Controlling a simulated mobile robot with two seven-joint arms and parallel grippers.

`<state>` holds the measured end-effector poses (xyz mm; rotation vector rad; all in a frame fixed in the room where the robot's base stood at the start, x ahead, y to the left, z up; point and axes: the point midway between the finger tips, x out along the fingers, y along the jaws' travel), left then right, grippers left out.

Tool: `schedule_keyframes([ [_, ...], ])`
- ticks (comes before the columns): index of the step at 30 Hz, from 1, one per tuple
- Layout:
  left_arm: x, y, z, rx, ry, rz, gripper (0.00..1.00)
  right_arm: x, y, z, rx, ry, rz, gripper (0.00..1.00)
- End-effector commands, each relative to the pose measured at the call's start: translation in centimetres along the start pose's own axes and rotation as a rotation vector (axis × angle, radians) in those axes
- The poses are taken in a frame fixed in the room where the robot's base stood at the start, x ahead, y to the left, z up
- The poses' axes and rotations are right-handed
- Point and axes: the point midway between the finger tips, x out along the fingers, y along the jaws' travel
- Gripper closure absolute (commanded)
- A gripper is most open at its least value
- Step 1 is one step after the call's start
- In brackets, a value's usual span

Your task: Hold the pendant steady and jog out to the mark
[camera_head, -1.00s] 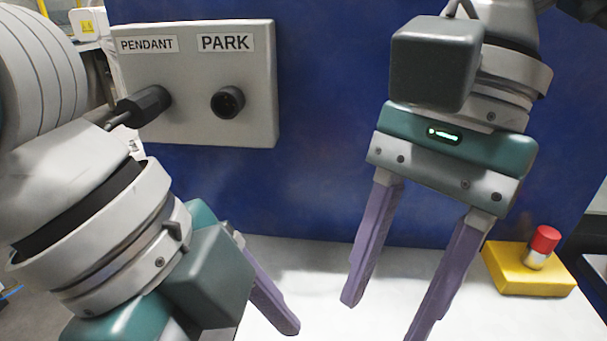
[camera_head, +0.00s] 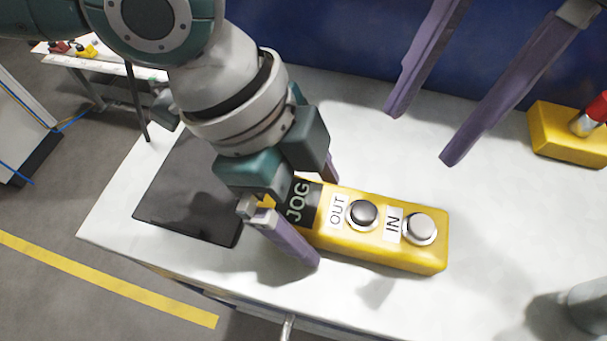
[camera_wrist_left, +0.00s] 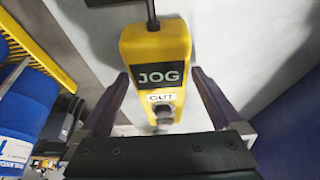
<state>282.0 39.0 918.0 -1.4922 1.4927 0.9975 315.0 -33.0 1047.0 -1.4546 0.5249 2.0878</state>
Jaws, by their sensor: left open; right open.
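The yellow pendant (camera_head: 370,252) lies on the white table, with a black JOG label, a dark OUT button (camera_head: 362,213) and a pale IN button (camera_head: 420,229). It also shows in the left wrist view (camera_wrist_left: 168,45). My left gripper (camera_head: 323,222) is open, one finger on each long side of the pendant near its JOG end. In the left wrist view gaps show between the fingers and the pendant. My right gripper (camera_head: 420,138) is open and empty, above the table behind the pendant. I cannot make out the mark in these views.
A yellow box with a red button (camera_head: 567,148) stands at the right of the white table (camera_head: 400,300). A dark flat panel (camera_head: 190,205) lies at the table's left. A grey cylinder (camera_head: 588,305) is at the lower right. A yellow stripe (camera_head: 110,280) runs along the floor.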

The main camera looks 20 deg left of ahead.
Motion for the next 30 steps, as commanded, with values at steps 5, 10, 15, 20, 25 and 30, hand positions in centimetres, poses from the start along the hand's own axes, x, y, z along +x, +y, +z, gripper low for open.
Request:
schedule_keyframes([
  [5, 0.19, 0.03, -0.03, 0.001, 0.000, 0.000, 0.00, 0.00, 0.00, 0.01, 0.000, 0.000, 0.000, 0.50],
  [10, 0.17, 0.02, -0.02, 0.001, 0.000, 0.000, 0.08, 0.00, 0.00, 0.01, 0.000, 0.000, 0.000, 0.50],
  [15, 0.15, 0.01, -0.02, 0.001, 0.000, 0.000, 0.27, 0.00, 0.00, 0.01, 0.000, 0.000, 0.000, 0.50],
  [20, 0.14, 0.01, -0.02, 0.000, 0.000, 0.000, 0.45, 0.00, 0.00, 0.01, 0.000, 0.000, 0.000, 0.50],
  [25, 0.13, 0.01, -0.02, 0.000, 0.000, 0.000, 0.64, 0.00, 0.00, 0.00, 0.000, 0.000, 0.000, 0.50],
  [30, 0.13, 0.01, -0.02, 0.000, 0.000, 0.000, 0.83, 0.00, 0.00, 0.00, 0.000, 0.000, 0.000, 0.50],
])
